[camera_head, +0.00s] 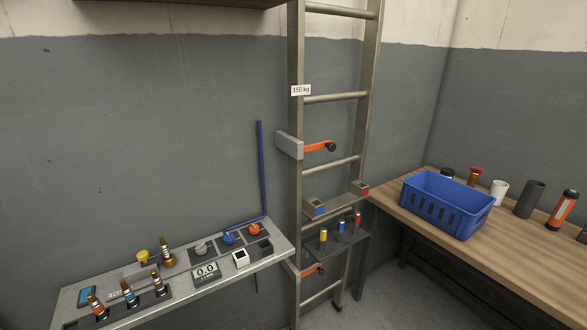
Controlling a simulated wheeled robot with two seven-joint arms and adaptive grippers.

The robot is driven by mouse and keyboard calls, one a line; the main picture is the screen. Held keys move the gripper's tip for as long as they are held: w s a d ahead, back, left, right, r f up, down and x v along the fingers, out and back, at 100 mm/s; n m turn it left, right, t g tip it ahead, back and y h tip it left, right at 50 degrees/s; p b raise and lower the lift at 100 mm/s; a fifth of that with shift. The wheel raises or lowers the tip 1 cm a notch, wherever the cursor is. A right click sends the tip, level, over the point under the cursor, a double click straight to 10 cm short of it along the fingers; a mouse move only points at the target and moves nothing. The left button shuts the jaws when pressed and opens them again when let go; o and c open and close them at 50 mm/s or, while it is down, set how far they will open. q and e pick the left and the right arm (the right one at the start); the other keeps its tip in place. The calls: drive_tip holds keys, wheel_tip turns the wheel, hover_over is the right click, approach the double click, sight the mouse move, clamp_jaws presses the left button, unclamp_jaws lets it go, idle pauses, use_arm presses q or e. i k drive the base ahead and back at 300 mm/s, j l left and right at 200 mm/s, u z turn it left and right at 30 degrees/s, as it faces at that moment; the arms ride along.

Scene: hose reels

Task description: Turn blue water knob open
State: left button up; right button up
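The blue water knob (229,238) sits on a dark square plate on the grey wall shelf (190,292), in the lower middle of the head view. A grey knob (201,249) is to its left and an orange-red knob (255,230) to its right, each on a similar plate. A blue pipe (261,170) runs down the wall and bends along behind the blue knob. A small display (206,271) in front of the knobs reads 0.0. Neither of my grippers is in view, and nothing touches the blue knob.
Several brass nozzle-like fittings (166,251) stand on the shelf's left part. A metal ladder (296,190) rises right of the shelf, with an orange-handled arm (319,147). A wooden table (520,255) at right holds a blue crate (447,204) and several cylinders.

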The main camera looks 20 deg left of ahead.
sight(229, 238)
drive_tip(key=u, duration=1.5)
